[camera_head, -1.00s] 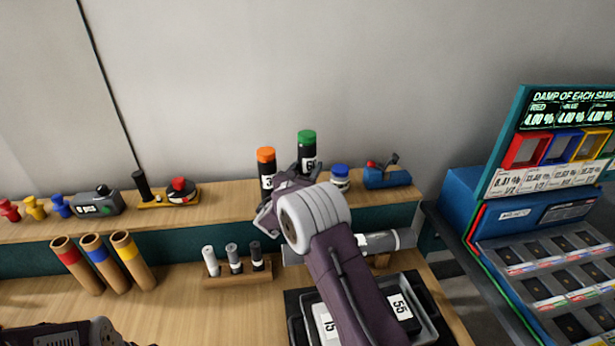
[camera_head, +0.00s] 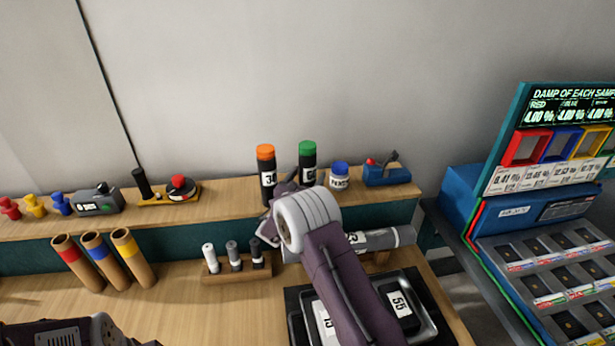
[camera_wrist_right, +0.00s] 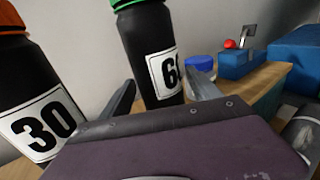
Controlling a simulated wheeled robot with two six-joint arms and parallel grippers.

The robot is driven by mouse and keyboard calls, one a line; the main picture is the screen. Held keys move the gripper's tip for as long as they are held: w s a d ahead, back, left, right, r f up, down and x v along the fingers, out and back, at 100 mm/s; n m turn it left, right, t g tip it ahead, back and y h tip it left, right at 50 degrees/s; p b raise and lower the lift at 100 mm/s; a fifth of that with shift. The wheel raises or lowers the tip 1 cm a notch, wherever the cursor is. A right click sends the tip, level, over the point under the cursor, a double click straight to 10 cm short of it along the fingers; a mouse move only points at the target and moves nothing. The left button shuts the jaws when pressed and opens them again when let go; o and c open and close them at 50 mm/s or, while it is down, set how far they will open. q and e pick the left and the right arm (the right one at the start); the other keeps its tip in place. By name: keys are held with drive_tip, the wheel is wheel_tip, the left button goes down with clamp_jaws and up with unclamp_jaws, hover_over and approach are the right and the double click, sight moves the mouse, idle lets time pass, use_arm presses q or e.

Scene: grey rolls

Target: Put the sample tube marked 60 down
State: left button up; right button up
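The sample tube marked 60 (camera_head: 308,165) is black with a green cap and is upright at the back shelf. In the right wrist view the tube (camera_wrist_right: 153,55) shows part of its label, with a 6 readable. My right gripper (camera_head: 291,182) is at its lower part, with one fingertip against each side in the wrist view (camera_wrist_right: 162,78); it looks shut on the tube. The tube's base is hidden, so I cannot tell whether it touches the shelf. Part of my left arm shows at the bottom left; its fingers are out of view.
The shelf (camera_head: 225,197) holds an orange-capped tube marked 30 (camera_head: 267,177) just left, a blue-lidded jar (camera_head: 340,178) right and a blue device (camera_head: 385,174). Below are a small vial rack (camera_head: 236,277), a lying grey cylinder (camera_head: 385,240) and a tray (camera_head: 425,325).

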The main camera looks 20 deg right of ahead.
drive_tip(key=shift+r+p, duration=0.3)
drive_tip(key=b+v, duration=0.2)
drive_tip(key=v, duration=1)
